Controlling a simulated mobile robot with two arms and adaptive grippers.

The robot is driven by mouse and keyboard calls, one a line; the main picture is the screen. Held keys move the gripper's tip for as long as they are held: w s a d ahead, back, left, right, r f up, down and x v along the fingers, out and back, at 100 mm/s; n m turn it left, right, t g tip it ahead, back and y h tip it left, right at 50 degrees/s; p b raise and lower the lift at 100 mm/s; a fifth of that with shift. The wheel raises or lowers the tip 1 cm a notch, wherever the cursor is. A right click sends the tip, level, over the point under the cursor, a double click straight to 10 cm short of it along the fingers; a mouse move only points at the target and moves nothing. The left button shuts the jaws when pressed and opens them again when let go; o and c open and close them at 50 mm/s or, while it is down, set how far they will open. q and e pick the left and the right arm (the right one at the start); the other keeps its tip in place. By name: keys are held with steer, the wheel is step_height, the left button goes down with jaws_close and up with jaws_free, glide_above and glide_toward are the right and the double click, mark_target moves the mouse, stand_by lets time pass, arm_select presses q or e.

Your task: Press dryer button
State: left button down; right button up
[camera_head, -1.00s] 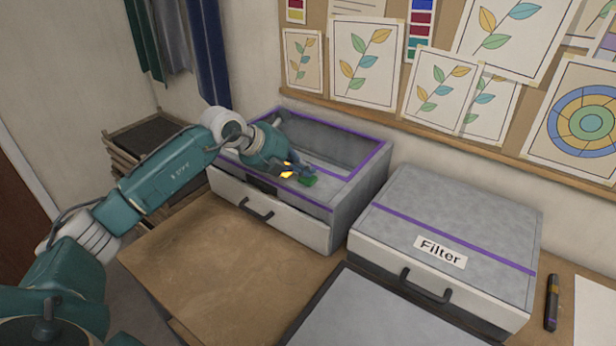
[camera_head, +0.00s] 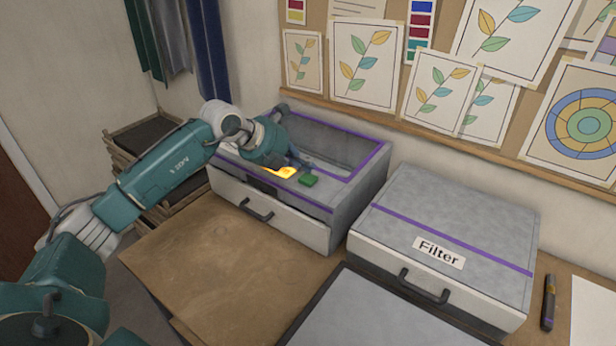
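The dryer (camera_head: 283,220) is a grey box with a purple-edged clear lid and a front handle; it stands at the back of the table, left of the filter box. On its top front are a glowing yellow panel (camera_head: 279,172) and a green button (camera_head: 308,180). My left gripper (camera_head: 293,160) is over the dryer's top, just behind the yellow panel and green button, apart from the button in the picture. Its fingers are small, dark and partly hidden by the wrist, so their opening is unclear. My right gripper is not in view.
The filter box (camera_head: 440,215) with a purple stripe and handle stands right of the dryer. A grey board (camera_head: 385,320) lies in front. A dark marker (camera_head: 549,300) lies at the right. The brown table area (camera_head: 215,255) before the dryer is clear.

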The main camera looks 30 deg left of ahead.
mark_target(305, 178)
arm_select(q)
steer(key=shift+r+p, duration=1.5)
steer(key=shift+r, duration=0.95)
steer(key=shift+f, duration=0.1)
